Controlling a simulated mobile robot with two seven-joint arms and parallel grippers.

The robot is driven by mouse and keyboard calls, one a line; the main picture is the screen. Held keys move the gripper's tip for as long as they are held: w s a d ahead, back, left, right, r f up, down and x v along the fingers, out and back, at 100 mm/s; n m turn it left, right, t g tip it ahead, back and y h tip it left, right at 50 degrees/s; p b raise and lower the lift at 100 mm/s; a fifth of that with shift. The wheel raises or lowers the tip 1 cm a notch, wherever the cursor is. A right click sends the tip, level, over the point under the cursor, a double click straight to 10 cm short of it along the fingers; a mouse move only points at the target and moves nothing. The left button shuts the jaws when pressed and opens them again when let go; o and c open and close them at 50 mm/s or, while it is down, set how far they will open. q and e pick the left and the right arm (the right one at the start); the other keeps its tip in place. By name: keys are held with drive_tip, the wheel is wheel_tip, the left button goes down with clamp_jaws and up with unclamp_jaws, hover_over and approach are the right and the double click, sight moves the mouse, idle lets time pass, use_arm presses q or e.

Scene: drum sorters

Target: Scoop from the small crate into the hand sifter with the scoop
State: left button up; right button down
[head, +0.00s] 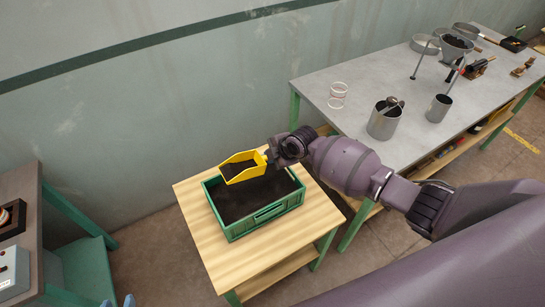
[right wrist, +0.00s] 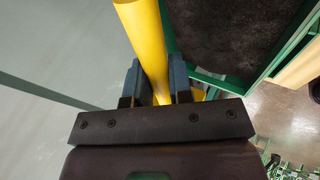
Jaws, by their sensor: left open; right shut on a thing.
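The small crate (head: 231,234) is green, filled with dark grainy material, and sits on a light wooden table. A yellow scoop (head: 231,178) is above its back edge, with dark material showing inside. My right gripper (right wrist: 154,82) is shut on the scoop's yellow handle (right wrist: 142,32); in the head view my wrist hides its fingers. The tips of my left gripper (head: 119,301) show at the bottom left edge, open and empty, away from the crate. I cannot tell for sure which vessel is the hand sifter; a grey metal pot (head: 381,127) with something inside stands on the grey bench.
The grey bench (head: 350,77) also holds a white ring-shaped item (head: 338,94), a metal cup (head: 438,108), a funnel on legs (head: 456,46) with dark material, and round pans. A cabinet (head: 28,200) stands at left. The wooden table (head: 199,244) has bare room around the crate.

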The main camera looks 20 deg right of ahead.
idle(0.4)
drive_tip(key=shift+s+f+m, duration=0.2)
drive_tip(key=shift+s+m, duration=0.05)
drive_tip(key=shift+m, duration=0.15)
drive_tip(key=s+r+m+h, duration=0.1)
drive_tip(key=s+r+m, duration=0.1)
drive_tip(key=s+r, duration=0.2)
drive_tip(key=s+d+r+m+t+h+b, duration=0.1)
drive_tip(key=s+r+m, duration=0.1)
drive_tip(key=r, duration=0.8)
drive_tip(key=s+r+m+h, duration=0.2)
drive_tip(key=s+r, duration=0.3)
drive_tip(key=r, duration=0.2)
drive_tip(key=shift+s+d+m+b, duration=0.15)
drive_tip(key=shift+s+m+b, duration=0.15)
drive_tip(key=shift+s, duration=0.05)
drive_tip(key=shift+f, duration=0.1)
